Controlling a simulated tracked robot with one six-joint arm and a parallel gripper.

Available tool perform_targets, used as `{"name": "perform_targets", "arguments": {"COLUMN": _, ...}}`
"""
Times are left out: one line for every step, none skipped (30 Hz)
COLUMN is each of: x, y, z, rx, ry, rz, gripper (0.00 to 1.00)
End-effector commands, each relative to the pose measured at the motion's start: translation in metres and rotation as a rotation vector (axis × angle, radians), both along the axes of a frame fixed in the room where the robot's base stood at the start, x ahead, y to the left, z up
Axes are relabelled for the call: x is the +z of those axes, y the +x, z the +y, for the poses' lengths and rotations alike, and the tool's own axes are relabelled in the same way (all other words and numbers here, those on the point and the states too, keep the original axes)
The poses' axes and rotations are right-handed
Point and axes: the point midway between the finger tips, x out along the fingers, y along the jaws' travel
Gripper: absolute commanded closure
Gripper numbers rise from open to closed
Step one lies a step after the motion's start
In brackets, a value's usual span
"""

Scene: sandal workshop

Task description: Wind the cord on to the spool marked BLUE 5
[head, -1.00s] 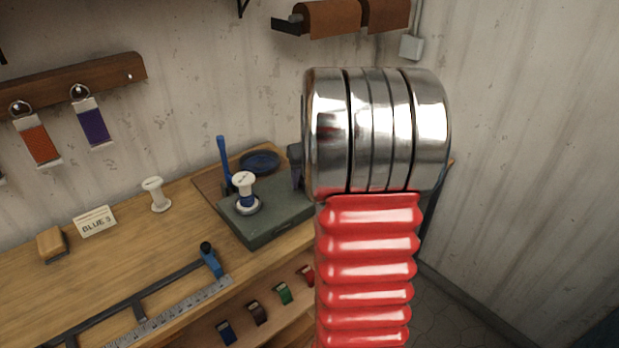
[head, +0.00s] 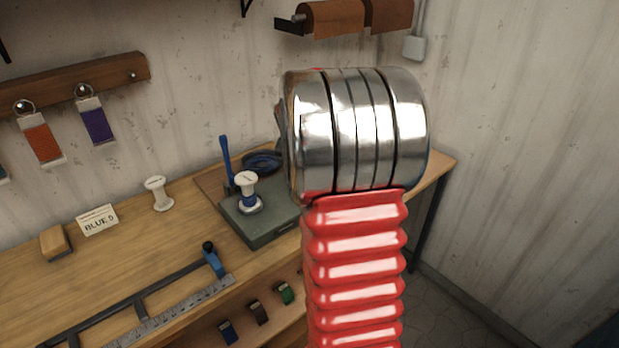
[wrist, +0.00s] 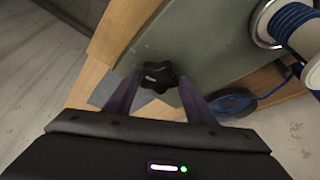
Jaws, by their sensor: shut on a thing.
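A white spool (head: 246,188) with blue cord wound round its middle stands upright on a grey-green winder box (head: 262,228) on the bench. It also shows at the top right of the wrist view (wrist: 288,22). A loose coil of blue cord (head: 262,161) lies behind the box, and also shows in the wrist view (wrist: 234,102). A card (head: 98,220) reading BLUE 5 stands at left. My gripper (wrist: 157,90) is shut on a black lobed knob (wrist: 154,76) at the box's side. In the head view my arm hides the gripper and knob.
An empty white spool (head: 159,194) stands beside the card. A wooden block (head: 56,243), a metal ruler (head: 165,318) and a blue-handled frame tool (head: 213,261) lie on the bench. A blue upright (head: 226,160) stands behind the box. The wall is close behind.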

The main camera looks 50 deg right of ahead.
Motion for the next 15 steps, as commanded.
{"name": "perform_targets", "arguments": {"x": 0.0011, "y": 0.0018, "z": -0.0005, "rx": -0.028, "ry": -0.003, "rz": -0.003, "gripper": 0.73}}
{"name": "perform_targets", "arguments": {"x": 0.0012, "y": 0.0019, "z": -0.0005, "rx": -0.048, "ry": -0.003, "rz": -0.002, "gripper": 0.73}}
{"name": "perform_targets", "arguments": {"x": 0.0012, "y": 0.0022, "z": -0.0003, "rx": -0.074, "ry": -0.002, "rz": -0.002, "gripper": 0.73}}
{"name": "perform_targets", "arguments": {"x": 0.0012, "y": 0.0024, "z": -0.0001, "rx": -0.095, "ry": -0.003, "rz": -0.002, "gripper": 0.73}}
{"name": "perform_targets", "arguments": {"x": 0.0011, "y": 0.0026, "z": -0.0002, "rx": -0.115, "ry": -0.004, "rz": -0.002, "gripper": 0.73}}
{"name": "perform_targets", "arguments": {"x": 0.0010, "y": 0.0027, "z": -0.0002, "rx": -0.144, "ry": -0.003, "rz": -0.002, "gripper": 0.73}}
{"name": "perform_targets", "arguments": {"x": 0.0008, "y": 0.0028, "z": -0.0002, "rx": -0.165, "ry": -0.003, "rz": -0.001, "gripper": 0.73}}
{"name": "perform_targets", "arguments": {"x": 0.0009, "y": 0.0032, "z": -0.0005, "rx": -0.186, "ry": -0.003, "rz": -0.002, "gripper": 0.73}}
{"name": "perform_targets", "arguments": {"x": 0.0010, "y": 0.0035, "z": -0.0005, "rx": -0.215, "ry": -0.003, "rz": -0.002, "gripper": 0.73}}
{"name": "perform_targets", "arguments": {"x": 0.0008, "y": 0.0036, "z": -0.0003, "rx": -0.237, "ry": -0.002, "rz": -0.001, "gripper": 0.73}}
{"name": "perform_targets", "arguments": {"x": 0.0007, "y": 0.0040, "z": -0.0002, "rx": -0.260, "ry": -0.003, "rz": -0.002, "gripper": 0.73}}
{"name": "perform_targets", "arguments": {"x": 0.0009, "y": 0.0043, "z": -0.0002, "rx": -0.289, "ry": -0.003, "rz": -0.001, "gripper": 0.73}}
{"name": "perform_targets", "arguments": {"x": 0.0010, "y": 0.0045, "z": -0.0002, "rx": -0.313, "ry": -0.003, "rz": -0.001, "gripper": 0.73}}
{"name": "perform_targets", "arguments": {"x": 0.0011, "y": 0.0050, "z": -0.0003, "rx": -0.336, "ry": -0.002, "rz": -0.002, "gripper": 0.73}}
{"name": "perform_targets", "arguments": {"x": 0.0007, "y": 0.0050, "z": -0.0003, "rx": -0.369, "ry": -0.002, "rz": -0.001, "gripper": 0.73}}
